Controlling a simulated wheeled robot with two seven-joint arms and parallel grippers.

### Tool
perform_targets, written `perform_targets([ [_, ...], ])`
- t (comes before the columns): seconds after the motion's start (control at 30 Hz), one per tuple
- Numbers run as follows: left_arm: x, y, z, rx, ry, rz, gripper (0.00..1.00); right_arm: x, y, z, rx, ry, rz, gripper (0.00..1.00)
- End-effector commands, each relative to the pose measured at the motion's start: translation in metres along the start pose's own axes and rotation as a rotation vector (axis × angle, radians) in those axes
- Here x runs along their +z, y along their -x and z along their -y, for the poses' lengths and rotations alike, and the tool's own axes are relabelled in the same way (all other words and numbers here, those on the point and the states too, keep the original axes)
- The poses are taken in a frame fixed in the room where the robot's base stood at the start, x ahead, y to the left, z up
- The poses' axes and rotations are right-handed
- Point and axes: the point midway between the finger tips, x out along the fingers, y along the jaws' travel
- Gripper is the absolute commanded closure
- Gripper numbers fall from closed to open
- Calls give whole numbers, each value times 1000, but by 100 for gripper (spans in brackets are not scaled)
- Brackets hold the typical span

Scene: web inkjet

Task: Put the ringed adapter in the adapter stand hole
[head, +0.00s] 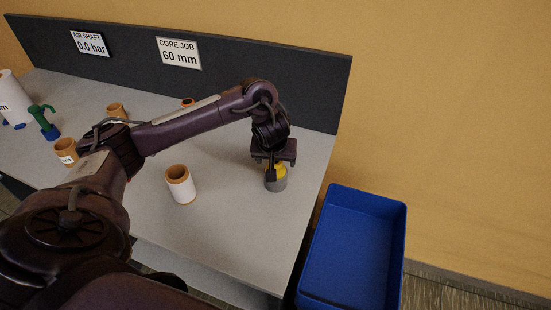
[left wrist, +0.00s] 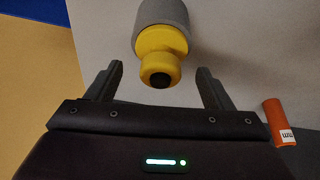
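My left gripper (head: 273,170) is over the right part of the table, pointing down at a grey cylinder with a yellow top (head: 279,184). In the left wrist view my left gripper (left wrist: 161,72) is open. The yellow neck and dark-centred knob (left wrist: 160,68) lie between its fingertips, with a gap on each side. I cannot tell whether this piece is the ringed adapter. I cannot make out a stand hole; my left arm hides part of the table. My right gripper is not in view.
A white-banded brown tube (head: 181,186) stands left of the gripper. A labelled brown tube (head: 66,149), another brown tube (head: 116,110) and a green tool with blue base (head: 46,124) stand farther left. An orange labelled cylinder (left wrist: 279,123) is nearby. A blue bin (head: 352,248) is beyond the right edge.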

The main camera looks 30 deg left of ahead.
Motion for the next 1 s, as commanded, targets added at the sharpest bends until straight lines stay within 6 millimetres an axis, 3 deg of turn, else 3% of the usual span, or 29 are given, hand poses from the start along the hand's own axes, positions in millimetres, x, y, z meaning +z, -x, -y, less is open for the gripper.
perform_targets([
  [0.33,-6,13,-1,3,-1,-5,26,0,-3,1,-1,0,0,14],
  [0.7,-10,96,0,1,-2,-4,26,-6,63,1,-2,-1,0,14],
  [1.0,-6,130,0,1,-1,-2,26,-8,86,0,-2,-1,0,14],
])
